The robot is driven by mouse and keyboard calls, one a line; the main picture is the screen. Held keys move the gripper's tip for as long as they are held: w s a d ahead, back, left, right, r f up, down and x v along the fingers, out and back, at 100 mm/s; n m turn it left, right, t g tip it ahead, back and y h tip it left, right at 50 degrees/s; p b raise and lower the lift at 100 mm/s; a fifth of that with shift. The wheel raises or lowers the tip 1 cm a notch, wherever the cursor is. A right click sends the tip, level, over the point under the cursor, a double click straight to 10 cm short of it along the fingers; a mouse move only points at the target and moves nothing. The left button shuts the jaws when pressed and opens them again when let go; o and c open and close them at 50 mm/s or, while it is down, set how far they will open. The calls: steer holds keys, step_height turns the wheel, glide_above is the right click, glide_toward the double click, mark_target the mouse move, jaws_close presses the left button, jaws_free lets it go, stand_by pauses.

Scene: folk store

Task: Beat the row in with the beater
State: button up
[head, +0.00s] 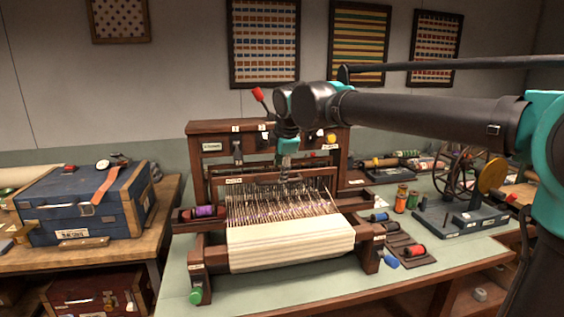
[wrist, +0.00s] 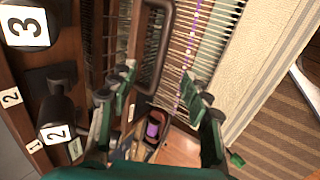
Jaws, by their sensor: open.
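The wooden loom stands on the table, with pale cloth (head: 290,248) rolled at its front and threads (head: 285,205) stretched behind it. The beater (head: 233,182) is a dark wooden bar across the threads; its dark curved handle (wrist: 168,35) shows in the wrist view. My gripper (head: 287,172) is above the beater, pointing down. In the wrist view its open fingers (wrist: 156,82) spread to either side of the handle's line; I cannot tell whether they touch it. A purple thread (wrist: 190,42) lies across the threads. The shuttle with purple yarn (head: 203,212) rests at the loom's left side.
Numbered levers (wrist: 57,112) stand on the loom's back frame, close to my gripper. A blue toolbox (head: 85,205) is at left. Spools (head: 401,197) and a winding wheel (head: 460,175) are at right. The table's front left is mostly clear.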

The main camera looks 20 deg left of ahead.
steer(key=shift+x, duration=2.65)
jaws_close()
steer(key=s+d, duration=0.6)
steer(key=s, duration=0.3)
steer(key=shift+s, duration=0.35)
